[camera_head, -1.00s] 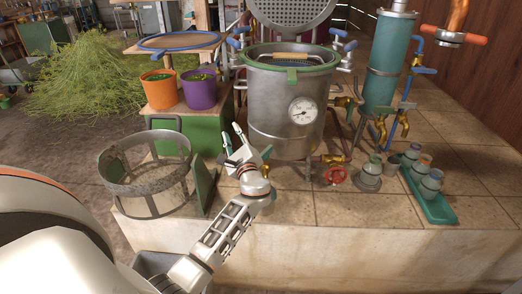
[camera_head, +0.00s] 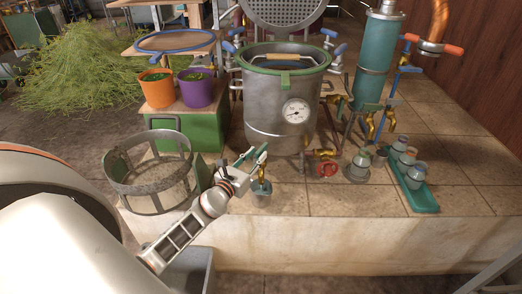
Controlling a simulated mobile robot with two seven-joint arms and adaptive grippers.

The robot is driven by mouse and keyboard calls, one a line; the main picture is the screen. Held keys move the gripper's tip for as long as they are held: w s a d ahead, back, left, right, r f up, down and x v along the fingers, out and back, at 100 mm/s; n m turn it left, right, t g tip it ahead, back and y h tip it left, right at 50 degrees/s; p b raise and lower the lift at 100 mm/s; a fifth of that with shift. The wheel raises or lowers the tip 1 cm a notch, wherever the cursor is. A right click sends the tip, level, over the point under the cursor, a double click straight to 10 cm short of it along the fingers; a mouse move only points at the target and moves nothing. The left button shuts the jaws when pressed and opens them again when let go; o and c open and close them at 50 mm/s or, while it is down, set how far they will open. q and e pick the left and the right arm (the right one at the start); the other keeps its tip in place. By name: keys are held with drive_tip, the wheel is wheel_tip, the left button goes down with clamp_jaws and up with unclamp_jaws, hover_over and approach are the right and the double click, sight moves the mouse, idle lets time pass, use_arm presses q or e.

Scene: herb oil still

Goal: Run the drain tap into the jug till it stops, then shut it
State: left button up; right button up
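The steel still (camera_head: 270,110) with a round dial stands on the tiled ledge. A brass tap (camera_head: 263,186) shows low in front of it, partly hidden by my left gripper. A small grey vessel (camera_head: 262,199), perhaps the jug, is directly below this tap; its inside and any flow cannot be made out. My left gripper (camera_head: 256,156) is just above and left of the tap, its two fingers apart with nothing seen between them. Contact with the tap is unclear. My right gripper is not in view.
A mesh basket (camera_head: 150,190) stands left of my gripper. A red handwheel (camera_head: 327,170) is right of the tap. A green tray (camera_head: 412,196) with grey containers lies further right. Orange (camera_head: 157,88) and purple (camera_head: 196,90) buckets stand behind. The front right tiles are clear.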

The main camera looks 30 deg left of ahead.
sight(261, 148)
use_arm(q)
drive_tip(key=shift+w+a, duration=0.15)
drive_tip(key=shift+w, duration=1.8)
clamp_jaws()
